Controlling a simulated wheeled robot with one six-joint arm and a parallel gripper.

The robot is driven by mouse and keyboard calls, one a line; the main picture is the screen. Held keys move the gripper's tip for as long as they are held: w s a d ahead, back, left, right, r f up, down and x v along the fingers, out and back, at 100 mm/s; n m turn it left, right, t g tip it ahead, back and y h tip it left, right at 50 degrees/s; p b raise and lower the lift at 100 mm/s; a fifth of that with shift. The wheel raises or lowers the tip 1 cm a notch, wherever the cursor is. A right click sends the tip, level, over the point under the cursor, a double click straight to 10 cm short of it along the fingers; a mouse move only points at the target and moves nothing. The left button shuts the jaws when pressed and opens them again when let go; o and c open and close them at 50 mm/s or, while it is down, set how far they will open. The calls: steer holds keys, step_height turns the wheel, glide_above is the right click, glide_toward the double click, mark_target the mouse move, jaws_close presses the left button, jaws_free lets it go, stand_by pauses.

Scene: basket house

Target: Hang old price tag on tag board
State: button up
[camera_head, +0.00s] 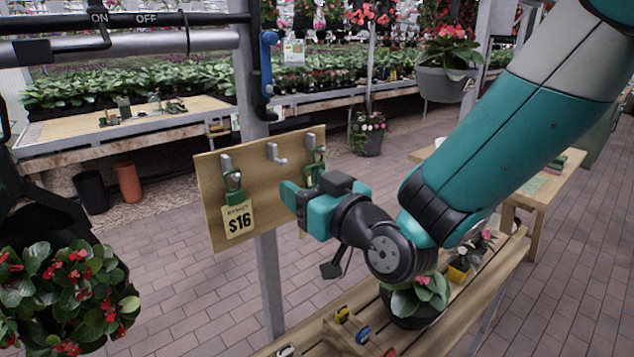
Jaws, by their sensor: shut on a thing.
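The wooden tag board (262,190) stands on a grey post left of the middle, with hooks along its top. A yellow $16 price tag (238,219) with a green clip hangs from the left hook (227,163). The middle hook (275,153) is bare. My gripper (300,194) is at the right end of the board, shut on a second green-clipped tag (316,166). This tag's clip shows at the right hook (311,142). Its face is mostly hidden by my gripper, so I cannot tell its price or whether the hook passes through its loop.
Below my arm, a slatted wooden bench (450,335) holds a potted plant (415,298) and small coloured clips. A red-flowered plant (70,295) hangs at lower left. A pipe with an ON/OFF label and blue valve handle (268,62) is upper left.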

mark_target(271, 165)
steer(key=shift+p+x, duration=2.1)
steer(key=shift+x, duration=0.5)
steer(key=shift+f, duration=0.2)
steer(key=shift+w+a, duration=0.1)
steer(key=shift+p+x, duration=0.85)
steer(key=shift+p, duration=0.3)
steer(key=shift+w+a, duration=0.25)
steer(key=shift+w, duration=0.1)
steer(key=shift+p, duration=0.35)
steer(key=shift+w+a+r+p, duration=0.15)
steer(key=shift+w+p, duration=0.15)
steer(key=shift+p, duration=0.15)
